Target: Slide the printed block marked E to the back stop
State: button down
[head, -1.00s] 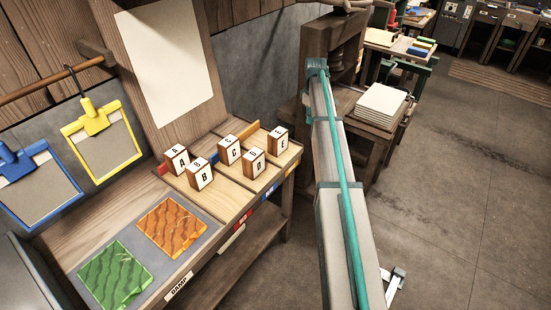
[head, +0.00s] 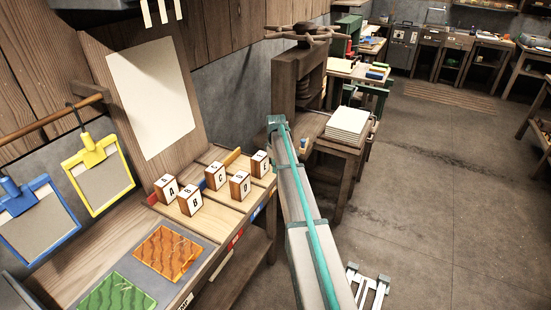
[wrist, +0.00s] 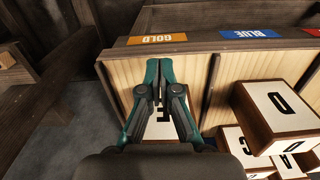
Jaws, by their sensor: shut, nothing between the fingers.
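The block marked E (head: 260,163) is a white-faced wooden cube in the right-hand lane of the sloped wooden tray. In the head view a gold bar (head: 232,157), seemingly that lane's back stop, lies behind it, apart from it. In the wrist view block E (wrist: 161,128) is partly hidden behind my gripper (wrist: 158,66), whose teal fingers are together and empty. The fingers overlap the block in the picture; I cannot tell whether they touch it. My gripper does not show in the head view.
Block D (head: 239,185) stands in the neighbouring lane, with C (head: 215,177), B (head: 190,200) and A (head: 166,188) farther left. In the wrist view a dark divider (wrist: 210,88) separates the lanes. Gold (wrist: 164,39) and blue (wrist: 250,33) labels mark the tray edge.

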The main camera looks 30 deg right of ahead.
aim_at(243, 166)
jog(key=shift+w+a+f+p, duration=0.15)
jog(key=shift+f+p, duration=0.1)
jog(key=shift+f, duration=0.35)
jog(key=shift+w+a+f+p, duration=0.15)
jog(key=shift+f+p, duration=0.1)
jog(key=shift+f, duration=0.3)
jog(key=shift+w+a+p, duration=0.25)
jog(key=shift+w+a, duration=0.05)
jog(key=shift+w, duration=0.2)
jog(key=shift+w+a+p, duration=0.2)
jog(key=shift+w+a, duration=0.05)
jog(key=shift+w, duration=0.2)
jog(key=shift+w+a+f, duration=0.1)
jog(key=shift+w+a, duration=0.2)
jog(key=shift+w, duration=0.1)
jog(key=w+a+b, duration=0.1)
jog(key=w+a, duration=0.1)
jog(key=w, duration=0.1)
jog(key=w+a, duration=0.2)
jog(key=w, duration=0.2)
jog(key=w+a+b, duration=0.1)
jog(key=w+a, duration=0.2)
jog(key=w, duration=0.1)
jog(key=shift+a+b, duration=0.1)
jog(key=shift+b, duration=0.25)
jog(key=shift+w+a, duration=0.15)
jog(key=shift+a, duration=0.1)
